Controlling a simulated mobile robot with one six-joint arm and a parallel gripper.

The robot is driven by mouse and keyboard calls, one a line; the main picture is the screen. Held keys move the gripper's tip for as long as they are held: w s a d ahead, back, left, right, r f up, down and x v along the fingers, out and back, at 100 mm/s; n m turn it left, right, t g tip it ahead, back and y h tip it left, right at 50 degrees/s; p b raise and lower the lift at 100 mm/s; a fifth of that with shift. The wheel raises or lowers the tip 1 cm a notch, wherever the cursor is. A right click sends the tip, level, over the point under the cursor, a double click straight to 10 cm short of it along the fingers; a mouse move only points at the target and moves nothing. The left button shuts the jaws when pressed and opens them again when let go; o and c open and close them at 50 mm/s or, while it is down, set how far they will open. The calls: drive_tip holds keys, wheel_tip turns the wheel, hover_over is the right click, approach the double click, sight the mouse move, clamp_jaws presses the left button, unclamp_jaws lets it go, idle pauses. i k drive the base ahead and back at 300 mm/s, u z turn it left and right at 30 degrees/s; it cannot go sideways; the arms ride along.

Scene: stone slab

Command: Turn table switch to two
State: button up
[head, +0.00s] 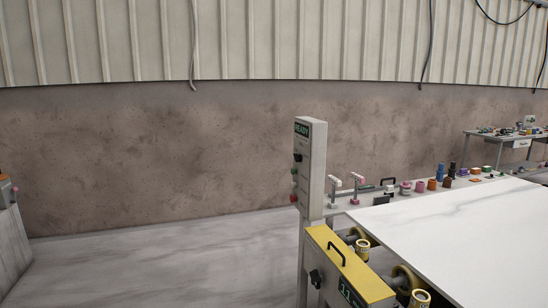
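A grey control post (312,175) stands at the left corner of a work table, with a lit green READY display (302,130) on top. It carries a black knob (297,157) and small red and green buttons below. A yellow-topped box (345,262) with a black handle is mounted lower at the table's near end. A second black knob (316,279) sits on this box's left side, near a green digital display (351,293). The knobs are too small to read their positions, and I cannot tell which is the table switch. My gripper is not in view.
A white stone slab (450,235) lies on the table beside yellow rollers (407,278). Several small coloured items (432,184) line its far edge. Another table (500,140) stands at the back right. A grey machine (10,245) is at the left edge. The floor (165,262) between is clear.

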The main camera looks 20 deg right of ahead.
sight(298, 159)
drive_tip(key=u, duration=0.65)
drive_tip(key=i, duration=2.65)
drive_tip(key=z, duration=0.35)
